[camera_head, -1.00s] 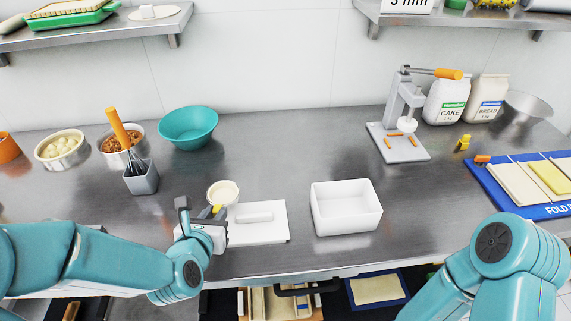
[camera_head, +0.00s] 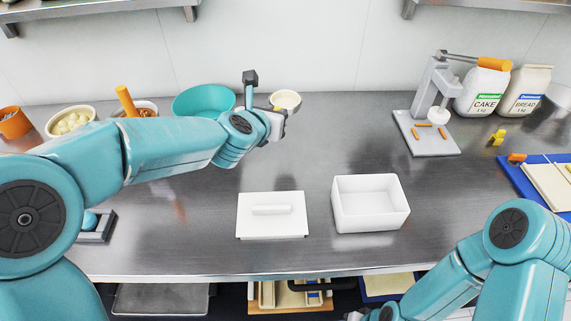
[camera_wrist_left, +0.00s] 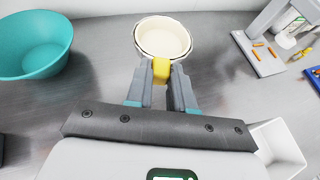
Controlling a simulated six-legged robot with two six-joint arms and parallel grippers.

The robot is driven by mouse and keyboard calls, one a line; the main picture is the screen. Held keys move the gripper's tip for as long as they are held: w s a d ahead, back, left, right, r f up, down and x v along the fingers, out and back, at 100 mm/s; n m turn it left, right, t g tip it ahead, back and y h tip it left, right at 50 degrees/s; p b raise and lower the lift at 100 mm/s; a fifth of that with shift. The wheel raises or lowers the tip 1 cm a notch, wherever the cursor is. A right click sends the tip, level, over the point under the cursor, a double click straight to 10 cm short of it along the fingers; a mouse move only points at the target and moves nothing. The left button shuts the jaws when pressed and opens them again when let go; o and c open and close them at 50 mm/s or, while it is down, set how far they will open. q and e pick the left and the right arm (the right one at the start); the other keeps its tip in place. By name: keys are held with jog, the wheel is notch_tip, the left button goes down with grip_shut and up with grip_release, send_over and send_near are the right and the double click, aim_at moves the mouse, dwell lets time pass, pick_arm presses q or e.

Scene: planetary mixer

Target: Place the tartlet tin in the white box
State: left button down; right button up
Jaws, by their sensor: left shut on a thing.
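The tartlet tin (camera_head: 286,99) is a small round cream cup with a yellow tab, held out beyond my left gripper (camera_head: 280,114). In the left wrist view the gripper (camera_wrist_left: 160,80) is shut on the yellow tab, with the tin (camera_wrist_left: 163,39) upright past the fingertips. The tin looks held above the table. The white box (camera_head: 373,221) stands open and empty on the table, nearer the front and to the right of the tin; its corner shows in the wrist view (camera_wrist_left: 282,150). Only a sliver of my right gripper (camera_head: 352,316) shows at the bottom edge; its fingers are hidden.
A white board (camera_head: 250,226) with a raised bar lies left of the box. A teal bowl (camera_head: 190,97) stands behind my left arm. A grey press (camera_head: 430,142) and flour bags (camera_head: 485,90) stand at the back right. The table between tin and box is clear.

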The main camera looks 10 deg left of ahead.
pick_arm(q)
jog(key=b, duration=0.3)
send_over(276, 169)
notch_tip(276, 169, down, 10)
jog(key=shift+r, duration=0.1)
notch_tip(276, 169, down, 6)
jog(key=shift+r, duration=0.25)
pick_arm(e)
notch_tip(276, 169, down, 5)
jog(key=shift+s+r, duration=0.1)
jog(key=shift+s, duration=0.05)
pick_arm(q)
jog(key=shift+f+b, duration=0.1)
jog(key=shift+b, duration=0.35)
jog(key=c, duration=1)
grip_release()
pick_arm(e)
jog(key=shift+f, duration=0.25)
jog(key=shift+r, duration=0.1)
